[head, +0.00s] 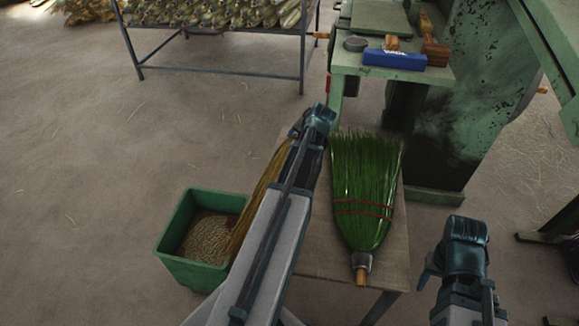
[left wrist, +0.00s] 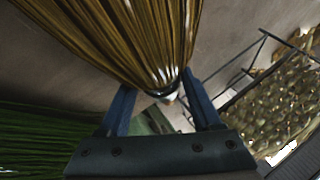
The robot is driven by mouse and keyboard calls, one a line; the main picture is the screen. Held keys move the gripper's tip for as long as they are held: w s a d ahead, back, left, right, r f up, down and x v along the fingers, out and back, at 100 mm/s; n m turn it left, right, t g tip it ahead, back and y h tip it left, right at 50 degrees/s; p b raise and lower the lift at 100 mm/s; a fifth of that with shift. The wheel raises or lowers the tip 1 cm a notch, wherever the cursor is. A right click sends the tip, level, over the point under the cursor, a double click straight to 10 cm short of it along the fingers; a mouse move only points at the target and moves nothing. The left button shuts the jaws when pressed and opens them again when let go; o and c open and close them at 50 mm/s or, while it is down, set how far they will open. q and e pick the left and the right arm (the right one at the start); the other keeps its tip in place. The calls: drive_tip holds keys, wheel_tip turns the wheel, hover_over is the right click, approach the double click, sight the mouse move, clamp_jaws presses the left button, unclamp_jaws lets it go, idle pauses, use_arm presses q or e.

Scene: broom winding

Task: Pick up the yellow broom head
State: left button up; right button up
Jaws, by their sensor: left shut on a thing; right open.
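The yellow broom head (left wrist: 130,35) has long straw bristles that fill the top of the left wrist view. Its narrow bound neck sits between the two blue fingers of my left gripper (left wrist: 160,92), which is shut on it. In the head view the yellow broom head (head: 262,195) hangs beside my left arm, which hides much of it. Its lower bristles reach the side of the green bin. My right gripper (head: 430,276) is open and empty at the lower right, apart from the table.
A green broom (head: 366,190) with red binding lies on the small wooden table (head: 325,250). A green bin (head: 180,225) with grain stands on the floor at left. A green machine (head: 430,85) carries a blue box (head: 394,59). A rack (head: 220,30) of straw bundles stands behind.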

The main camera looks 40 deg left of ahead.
use_arm(q)
clamp_jaws()
